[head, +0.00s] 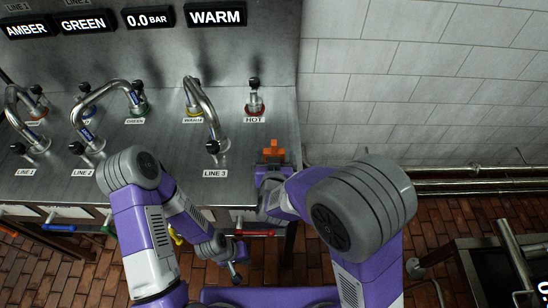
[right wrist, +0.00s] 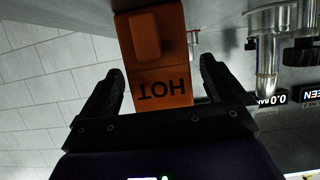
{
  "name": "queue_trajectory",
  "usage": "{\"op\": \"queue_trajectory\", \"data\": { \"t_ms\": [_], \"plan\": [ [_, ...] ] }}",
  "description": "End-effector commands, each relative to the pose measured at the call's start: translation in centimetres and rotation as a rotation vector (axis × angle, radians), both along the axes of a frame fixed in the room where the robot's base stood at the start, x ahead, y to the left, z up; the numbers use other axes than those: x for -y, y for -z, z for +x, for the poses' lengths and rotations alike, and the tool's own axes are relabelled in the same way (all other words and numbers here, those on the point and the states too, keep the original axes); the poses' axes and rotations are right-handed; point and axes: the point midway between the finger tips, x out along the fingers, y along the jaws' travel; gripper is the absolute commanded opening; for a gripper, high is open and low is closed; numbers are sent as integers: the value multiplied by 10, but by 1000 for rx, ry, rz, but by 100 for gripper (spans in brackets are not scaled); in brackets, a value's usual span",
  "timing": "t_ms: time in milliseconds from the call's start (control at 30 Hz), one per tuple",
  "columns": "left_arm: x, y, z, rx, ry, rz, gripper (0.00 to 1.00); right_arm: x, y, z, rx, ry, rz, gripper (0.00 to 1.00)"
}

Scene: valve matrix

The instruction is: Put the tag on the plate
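The orange tag (head: 272,152) shows at the tip of my right gripper (head: 271,168), by the bench's right front corner. In the right wrist view the tag (right wrist: 163,88) reads HOT upside down and has a raised block. It lies between the two dark fingers of the right gripper (right wrist: 160,75), with a narrow gap on each side. Its near end is hidden behind the gripper body. A small white plate lettered HOT (head: 255,120) sits on the bench before the red-based valve (head: 254,104), behind the tag. My left gripper (head: 236,265) is low, in front of the bench; its fingers are unclear.
The steel bench (head: 160,165) carries several curved pipes, including LINE 3 (head: 208,115), left of the tag. Displays (head: 215,16) hang above. A tiled wall (head: 420,80) and pipes stand right. Coloured handles (head: 255,233) line the bench front.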

Motion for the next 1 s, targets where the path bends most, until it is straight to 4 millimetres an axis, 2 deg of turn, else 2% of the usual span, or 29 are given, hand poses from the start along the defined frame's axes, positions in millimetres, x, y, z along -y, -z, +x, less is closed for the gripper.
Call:
{"op": "queue_trajectory", "data": {
  "t_ms": [333, 467, 633, 700, 867, 1000],
  "plan": [
    [0, -5, 0, 0, 0, 0, 0, 0, -6, -1, 0, -1, 0, 95],
    [0, -10, 0, 0, 0, 0, 0, -1, -15, -21, 0, -3, 1, 95],
    [0, -23, 0, 0, 0, 0, 0, -1, -32, -59, 0, -6, 0, 95],
    [0, -8, 0, 1, 1, 0, 0, -1, -31, -66, 7, -1, 6, 95],
    [0, 8, 0, 0, 0, 0, 0, -1, -36, -86, 2, -5, 6, 95],
    [0, 27, 0, 0, 0, 0, 0, -2, -42, -94, 14, 2, 5, 95]
  ]
}}
